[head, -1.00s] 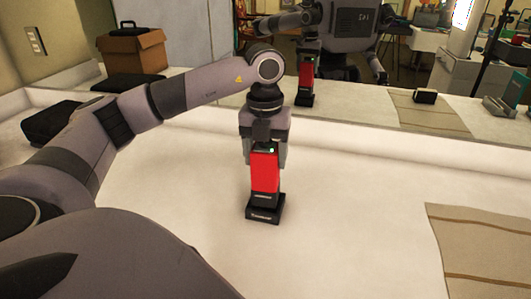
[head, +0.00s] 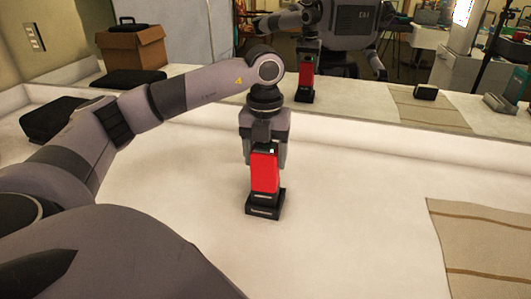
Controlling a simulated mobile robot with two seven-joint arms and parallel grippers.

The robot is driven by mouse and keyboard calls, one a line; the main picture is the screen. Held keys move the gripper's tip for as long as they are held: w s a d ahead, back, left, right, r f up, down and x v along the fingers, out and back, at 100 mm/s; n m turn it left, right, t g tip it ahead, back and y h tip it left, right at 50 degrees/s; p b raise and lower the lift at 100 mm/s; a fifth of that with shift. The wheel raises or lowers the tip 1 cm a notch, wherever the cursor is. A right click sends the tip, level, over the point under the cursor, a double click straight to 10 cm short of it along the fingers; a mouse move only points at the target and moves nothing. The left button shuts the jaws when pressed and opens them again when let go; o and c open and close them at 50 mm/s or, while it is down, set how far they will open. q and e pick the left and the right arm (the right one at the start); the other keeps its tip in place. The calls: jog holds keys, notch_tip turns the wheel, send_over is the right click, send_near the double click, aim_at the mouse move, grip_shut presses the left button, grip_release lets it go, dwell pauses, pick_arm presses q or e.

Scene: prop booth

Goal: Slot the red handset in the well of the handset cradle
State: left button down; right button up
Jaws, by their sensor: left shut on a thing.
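The red handset (head: 264,174) stands upright in the middle of the counter, with a small screen near its top. My left gripper (head: 264,152) comes down from above and is shut on its upper part, one finger on each side. The handset's lower end meets the black handset cradle (head: 264,212), which sits flat on the white counter. The cradle's front hides how deep the lower end is in the well. My right gripper is not in view.
A beige striped mat (head: 485,245) lies at right. Black cases (head: 50,118) and a cardboard box (head: 135,50) stand at back left. A mirror behind the ledge reflects my arm, the handset and the room. The counter around the cradle is clear.

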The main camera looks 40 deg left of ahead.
pick_arm(q)
jog(key=shift+f, duration=0.1)
dwell(0.4)
jog(key=shift+f+b, duration=0.35)
jog(key=shift+f, duration=0.1)
jog(key=shift+c, duration=0.5)
grip_release()
jog(key=shift+r+p, duration=3.1)
jog(key=shift+r, duration=0.45)
